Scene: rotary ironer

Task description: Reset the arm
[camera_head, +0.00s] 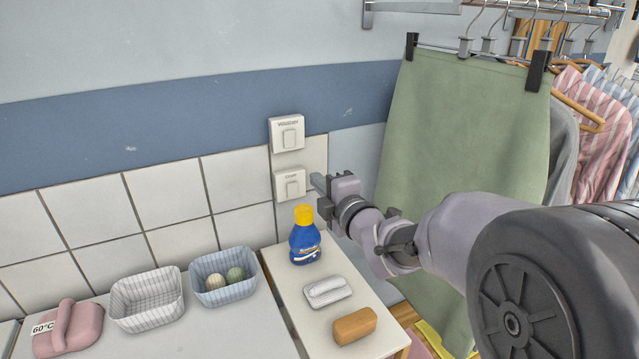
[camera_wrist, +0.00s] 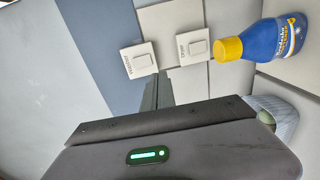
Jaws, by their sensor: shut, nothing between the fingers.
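My gripper (camera_head: 317,182) is shut and empty. It is at the end of my arm, which reaches in from the right, and points at the tiled wall just right of the lower wall switch (camera_head: 290,184). I cannot tell whether the fingertips touch the wall. An upper wall switch (camera_head: 288,134) sits above it. In the wrist view, the shut fingers (camera_wrist: 158,88) show above the dark gripper body, below the two switches, one (camera_wrist: 139,60) at left and one (camera_wrist: 194,51) at right.
A blue bottle with a yellow cap (camera_head: 304,241) stands on a light top below my gripper, with a white brush-like block (camera_head: 328,291) and an orange block (camera_head: 354,325). Two baskets (camera_head: 147,299) (camera_head: 224,276) stand left. A green cloth (camera_head: 455,130) hangs behind my arm.

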